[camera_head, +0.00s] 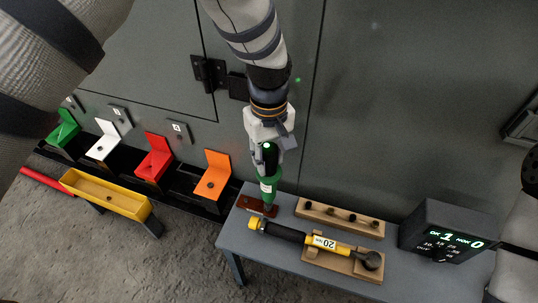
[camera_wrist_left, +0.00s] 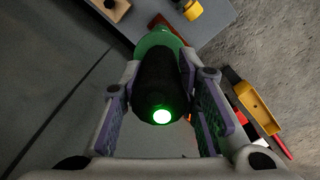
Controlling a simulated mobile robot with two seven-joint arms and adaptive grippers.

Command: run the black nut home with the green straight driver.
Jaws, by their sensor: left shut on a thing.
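The green straight driver (camera_head: 267,186) has a green body, a black upper part and a lit green end. My left gripper (camera_head: 268,150) is shut on its black part and holds it roughly upright at the bench's left end. In the left wrist view the driver (camera_wrist_left: 157,85) lies between the two fingers (camera_wrist_left: 162,120). Its lower end is over or at a dark red block (camera_head: 255,205); I cannot tell whether they touch. I cannot make out the black nut. My right gripper is not in view.
The grey bench (camera_head: 232,240) also bears a wooden block (camera_head: 325,212) with several dark spots, a yellow-black tool (camera_head: 310,240) on a wooden cradle and a dark display box (camera_head: 440,232). Coloured brackets (camera_head: 212,178) and a yellow tray (camera_head: 105,195) stand left. A grey cabinet wall rises behind.

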